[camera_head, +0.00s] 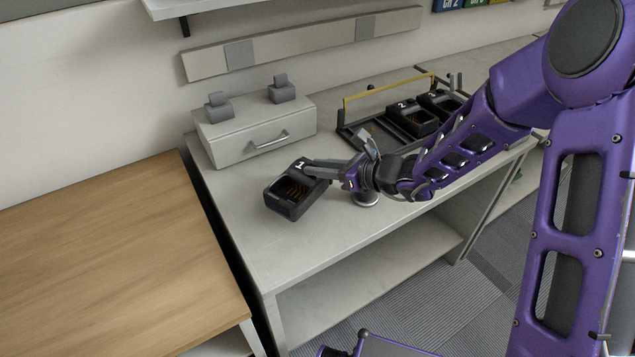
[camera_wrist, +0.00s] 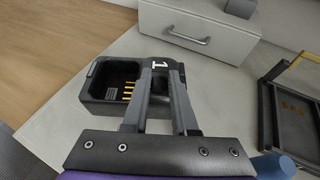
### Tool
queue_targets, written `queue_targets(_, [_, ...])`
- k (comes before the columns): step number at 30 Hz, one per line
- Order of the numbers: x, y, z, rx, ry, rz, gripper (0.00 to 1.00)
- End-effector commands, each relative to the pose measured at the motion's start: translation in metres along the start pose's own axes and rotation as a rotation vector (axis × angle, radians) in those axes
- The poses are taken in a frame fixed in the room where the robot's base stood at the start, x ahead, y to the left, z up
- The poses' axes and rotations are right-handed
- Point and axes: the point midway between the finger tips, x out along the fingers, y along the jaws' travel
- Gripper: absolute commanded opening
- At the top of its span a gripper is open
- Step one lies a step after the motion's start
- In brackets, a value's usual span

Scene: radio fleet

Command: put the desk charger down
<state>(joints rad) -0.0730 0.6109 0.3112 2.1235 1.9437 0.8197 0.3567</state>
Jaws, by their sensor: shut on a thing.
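The desk charger (camera_head: 286,202) is a black box with an open pocket and a white number 1. My gripper (camera_head: 306,168) is shut on its numbered end, over the left part of the grey table (camera_head: 250,236). In the wrist view the charger (camera_wrist: 101,104) shows brass contacts in its pocket, and the fingers of my gripper (camera_wrist: 162,82) close on the part marked 1. The charger looks close to the tabletop; I cannot tell whether it touches.
A drawer box (camera_head: 258,131) with two small grey holders stands behind. A black rack (camera_head: 357,137) with chargers marked 2 and 3 stands to the right. A round metal object (camera_head: 366,199) is under my wrist. A wooden table (camera_head: 110,262) is at left. The grey table's front left is clear.

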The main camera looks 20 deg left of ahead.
Motion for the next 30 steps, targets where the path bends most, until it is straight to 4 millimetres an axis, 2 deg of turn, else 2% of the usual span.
queue_targets(7, [0.012,0.000,-0.030,0.003,0.000,0.000,0.00])
queue_targets(14, [0.014,-0.001,-0.033,-0.001,-0.001,-0.001,0.00])
queue_targets(15, [0.014,-0.001,-0.034,-0.001,0.001,-0.001,0.31])
queue_targets(19, [0.013,0.000,-0.034,0.000,0.001,-0.001,0.55])
queue_targets(30, [0.009,-0.001,-0.033,0.000,0.001,-0.002,0.56])
